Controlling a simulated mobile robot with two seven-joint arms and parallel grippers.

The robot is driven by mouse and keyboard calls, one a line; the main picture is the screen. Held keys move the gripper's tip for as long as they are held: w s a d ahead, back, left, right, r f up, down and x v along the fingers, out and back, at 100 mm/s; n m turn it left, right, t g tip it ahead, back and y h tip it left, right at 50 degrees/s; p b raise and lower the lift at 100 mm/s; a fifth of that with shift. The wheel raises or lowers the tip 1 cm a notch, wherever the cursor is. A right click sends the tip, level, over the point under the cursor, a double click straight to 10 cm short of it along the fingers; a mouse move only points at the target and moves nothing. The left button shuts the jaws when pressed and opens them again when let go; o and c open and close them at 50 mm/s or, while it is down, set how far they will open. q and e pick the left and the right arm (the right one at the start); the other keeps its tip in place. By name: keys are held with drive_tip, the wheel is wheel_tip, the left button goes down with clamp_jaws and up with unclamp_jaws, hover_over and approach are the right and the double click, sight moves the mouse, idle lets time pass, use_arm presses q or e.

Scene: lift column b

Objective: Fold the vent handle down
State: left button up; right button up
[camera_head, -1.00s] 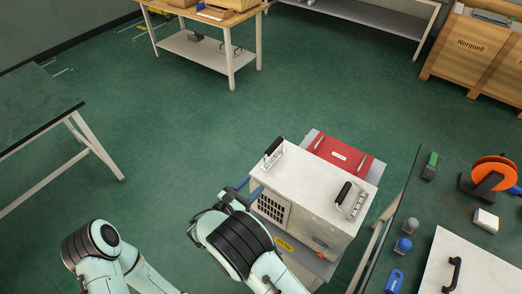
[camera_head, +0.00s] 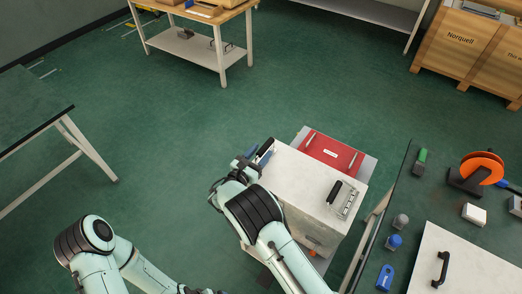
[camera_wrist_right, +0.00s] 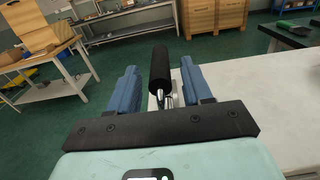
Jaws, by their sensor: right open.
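A white box (camera_head: 305,185) stands right of centre in the head view. A black-gripped handle (camera_head: 266,146) stands up at its far left corner. In the right wrist view this handle (camera_wrist_right: 160,68) sits between the blue fingers, with gaps on both sides. My right gripper (camera_head: 254,158) is open around it, not closed on it. A second black-gripped handle (camera_head: 335,191) with a metal bracket is on the box's right side. The arm mostly hides the box's grille side. My left arm shows at lower left, but its gripper is out of frame.
A red case (camera_head: 332,152) lies just behind the box. A dark bench (camera_head: 405,205) at right holds an orange reel (camera_head: 482,168), a white panel (camera_head: 465,262) and small items. Open green floor lies behind and left of the box.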

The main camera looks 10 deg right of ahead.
use_arm(q)
drive_tip(key=shift+w+r, duration=0.1)
use_arm(e)
drive_tip(key=shift+w+d, duration=0.3)
clamp_jaws()
drive_tip(key=shift+s+f+b, duration=0.1)
drive_tip(key=shift+s+b, duration=0.05)
drive_tip(key=shift+b, duration=0.25)
drive_tip(key=m+b, duration=0.2)
drive_tip(key=s+d+m+b, duration=0.1)
drive_tip(key=b, duration=0.2)
drive_tip(key=d+m+b, duration=0.1)
drive_tip(key=m+b, duration=0.1)
drive_tip(key=shift+s+f+m+b, duration=0.3)
drive_tip(key=shift+s+f+b, duration=0.05)
drive_tip(key=shift+s+f, duration=0.05)
drive_tip(key=shift+s+d+m+b, duration=0.1)
drive_tip(key=shift+m+b, duration=0.3)
drive_tip(key=shift+b, duration=0.25)
use_arm(q)
drive_tip(key=s+f, duration=0.5)
drive_tip(key=f, duration=0.6)
drive_tip(key=shift+f+b, duration=0.3)
drive_tip(key=shift+b, duration=0.05)
use_arm(e)
drive_tip(key=shift+s+d+m, duration=0.1)
drive_tip(key=shift+m, duration=0.2)
